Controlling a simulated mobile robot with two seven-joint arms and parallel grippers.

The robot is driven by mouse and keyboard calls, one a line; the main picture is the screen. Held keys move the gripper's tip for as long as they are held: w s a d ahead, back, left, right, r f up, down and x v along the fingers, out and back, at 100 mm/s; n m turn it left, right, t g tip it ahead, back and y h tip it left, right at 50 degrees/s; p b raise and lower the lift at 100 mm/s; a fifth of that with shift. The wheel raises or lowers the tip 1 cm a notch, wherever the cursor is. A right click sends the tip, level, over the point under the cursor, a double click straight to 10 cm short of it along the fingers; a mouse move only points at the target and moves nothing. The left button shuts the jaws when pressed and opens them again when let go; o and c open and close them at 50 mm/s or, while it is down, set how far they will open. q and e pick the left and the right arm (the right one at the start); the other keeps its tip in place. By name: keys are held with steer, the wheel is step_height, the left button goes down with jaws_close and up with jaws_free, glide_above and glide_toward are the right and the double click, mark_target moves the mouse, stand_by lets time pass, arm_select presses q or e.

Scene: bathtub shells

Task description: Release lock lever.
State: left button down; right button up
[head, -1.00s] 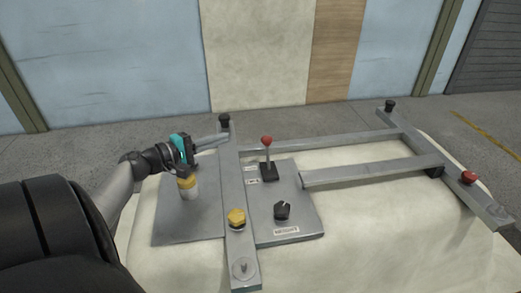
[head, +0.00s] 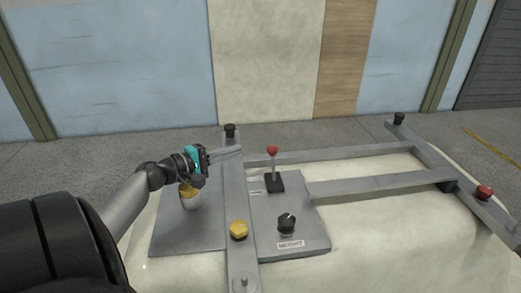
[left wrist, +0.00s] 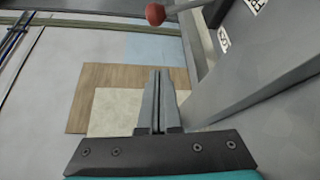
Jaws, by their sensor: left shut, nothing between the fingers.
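The lever (head: 274,168) with a red ball top stands upright on a small black base on the grey panel (head: 265,222). My left gripper (head: 240,150) is shut and empty, fingers pointing right, just left of the lever and apart from it. In the left wrist view the shut fingers (left wrist: 157,92) are in the middle. The red ball (left wrist: 155,14) shows at the top edge there, with its rod running right. My right gripper is not in view.
A grey bar with a yellow knob (head: 238,230) crosses the panel. A black rotary knob (head: 287,222) sits in front of the lever. Grey rails (head: 385,183) run right to a red button (head: 484,192).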

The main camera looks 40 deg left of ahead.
mark_target(273, 159)
arm_select(q)
steer(key=w, duration=0.3)
steer(key=shift+w+d+f+b, duration=0.1)
steer(key=shift+d+f+b, duration=0.1)
steer(key=shift+d+b, duration=0.1)
steer(key=w, duration=0.3)
steer(key=w+b, duration=0.1)
steer(key=shift+w+d+f, duration=0.3)
steer(key=shift+d, duration=0.25)
steer(key=d, duration=0.1)
steer(key=s+d+p, duration=0.1)
steer(key=d+r, duration=0.1)
steer(key=shift+s, duration=0.3)
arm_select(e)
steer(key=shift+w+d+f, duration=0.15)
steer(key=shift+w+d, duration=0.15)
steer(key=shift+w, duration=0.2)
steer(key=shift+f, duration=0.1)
arm_select(q)
steer(key=shift+s+d+m, duration=0.15)
steer(key=shift+d+m, duration=0.05)
steer(key=shift+m, duration=0.1)
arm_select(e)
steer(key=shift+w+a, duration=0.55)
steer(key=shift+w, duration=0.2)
arm_select(q)
steer(key=shift+r+b, duration=0.1)
steer(key=shift+b, duration=0.2)
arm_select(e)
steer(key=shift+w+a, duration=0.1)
